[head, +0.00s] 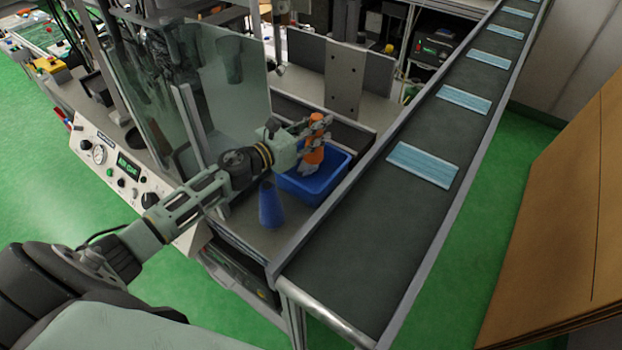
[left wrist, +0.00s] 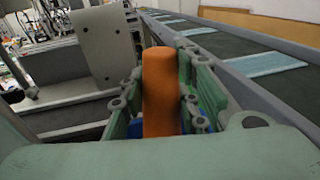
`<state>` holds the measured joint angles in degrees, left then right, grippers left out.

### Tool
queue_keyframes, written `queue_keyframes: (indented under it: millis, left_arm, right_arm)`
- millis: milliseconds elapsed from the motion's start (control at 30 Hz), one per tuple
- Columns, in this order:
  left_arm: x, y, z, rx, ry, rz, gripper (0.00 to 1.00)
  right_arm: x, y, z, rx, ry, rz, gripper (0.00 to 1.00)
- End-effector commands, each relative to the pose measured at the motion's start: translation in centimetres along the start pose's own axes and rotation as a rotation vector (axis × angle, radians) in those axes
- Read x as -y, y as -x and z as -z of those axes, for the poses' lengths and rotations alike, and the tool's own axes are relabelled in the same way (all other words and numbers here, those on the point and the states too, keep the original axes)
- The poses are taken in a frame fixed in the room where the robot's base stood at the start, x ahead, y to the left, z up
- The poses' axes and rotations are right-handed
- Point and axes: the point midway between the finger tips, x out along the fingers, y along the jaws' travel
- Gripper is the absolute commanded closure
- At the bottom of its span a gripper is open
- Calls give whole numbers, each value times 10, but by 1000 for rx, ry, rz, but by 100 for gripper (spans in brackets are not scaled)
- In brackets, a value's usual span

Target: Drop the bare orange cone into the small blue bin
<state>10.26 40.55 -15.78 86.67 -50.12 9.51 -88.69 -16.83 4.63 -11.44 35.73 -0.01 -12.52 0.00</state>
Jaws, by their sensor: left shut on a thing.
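A blue cone (head: 270,206) stands upright on the bench beside the bin, on the near left. My right gripper is not in view.
A conveyor (head: 375,225) carrying several blue masks (head: 424,164) runs along the right of the bin, behind a raised metal edge. A clear panel (head: 235,75) and a machine stand to the left. A large brown board (head: 570,220) is at the far right.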

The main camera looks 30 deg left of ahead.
Motion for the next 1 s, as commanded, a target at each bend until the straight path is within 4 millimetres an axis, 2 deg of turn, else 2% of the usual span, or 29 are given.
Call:
queue_keyframes:
  millis: [167,200,400,767,867,1000]
  left_arm:
    - [0,0,-1,1,0,0,100]
    - [0,0,-1,1,0,0,67]
    - [0,0,-1,1,0,0,50]
    - [0,2,0,0,1,0,49]
    - [0,9,0,-1,1,0,49]
    - [0,28,1,-3,1,0,49]
  right_arm:
    - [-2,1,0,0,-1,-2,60]
    - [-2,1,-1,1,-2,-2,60]
    - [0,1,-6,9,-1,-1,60]
    - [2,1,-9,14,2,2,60]
    - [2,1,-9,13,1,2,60]
    - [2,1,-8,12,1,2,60]
